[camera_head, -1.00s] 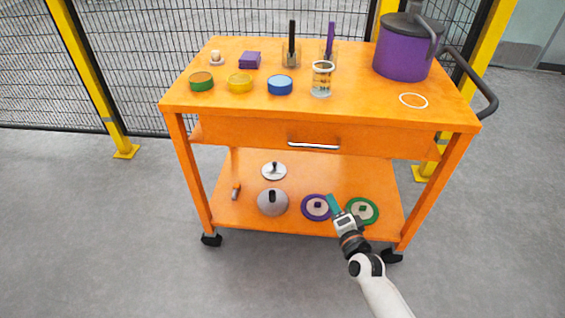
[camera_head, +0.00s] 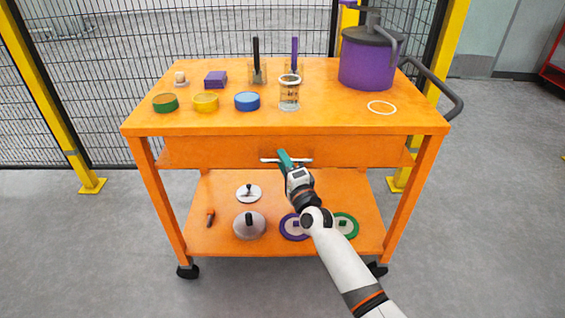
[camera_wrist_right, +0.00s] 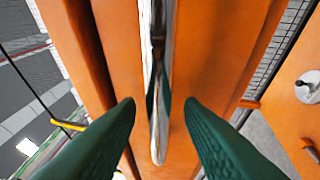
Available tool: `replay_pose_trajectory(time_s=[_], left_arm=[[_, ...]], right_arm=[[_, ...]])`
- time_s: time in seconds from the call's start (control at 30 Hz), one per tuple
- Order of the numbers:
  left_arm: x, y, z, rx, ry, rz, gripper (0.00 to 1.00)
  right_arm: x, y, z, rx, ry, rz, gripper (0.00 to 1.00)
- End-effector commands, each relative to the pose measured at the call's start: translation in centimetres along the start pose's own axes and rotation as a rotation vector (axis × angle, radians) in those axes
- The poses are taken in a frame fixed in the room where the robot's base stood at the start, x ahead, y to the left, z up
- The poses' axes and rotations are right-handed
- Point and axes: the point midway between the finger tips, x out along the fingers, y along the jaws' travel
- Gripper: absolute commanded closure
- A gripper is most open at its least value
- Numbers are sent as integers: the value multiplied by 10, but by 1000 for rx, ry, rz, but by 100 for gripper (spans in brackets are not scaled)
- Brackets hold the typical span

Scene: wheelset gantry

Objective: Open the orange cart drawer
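The orange cart (camera_head: 135,125) stands ahead with its drawer (camera_head: 215,153) under the top. The drawer front looks flush with the cart, so it appears shut. Its silver bar handle (camera_head: 268,160) is at the middle of the front. My right gripper (camera_head: 285,158) is at the handle and hides part of it. In the right wrist view, the green fingers of my right gripper (camera_wrist_right: 160,104) are apart, one on each side of the handle (camera_wrist_right: 156,135), with gaps showing. My left gripper is out of view.
The cart top holds a purple pot (camera_head: 368,65), a glass beaker (camera_head: 289,92), and several coloured round containers. The lower shelf holds lids, including a grey one (camera_head: 246,228). A mesh fence (camera_head: 60,80) stands behind. Grey floor is free around the cart.

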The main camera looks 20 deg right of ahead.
Motion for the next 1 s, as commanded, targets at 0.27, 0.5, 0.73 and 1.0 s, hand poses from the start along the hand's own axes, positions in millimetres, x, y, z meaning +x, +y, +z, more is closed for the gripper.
replay_pose_trajectory(time_s=[0.27,0.5,0.73,1.0], left_arm=[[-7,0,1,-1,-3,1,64],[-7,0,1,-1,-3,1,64],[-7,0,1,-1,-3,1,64],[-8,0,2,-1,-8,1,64]], right_arm=[[10,0,0,0,0,0,66],[10,0,0,0,0,0,79],[10,0,0,0,0,-1,100],[8,1,-1,0,0,-1,100]])
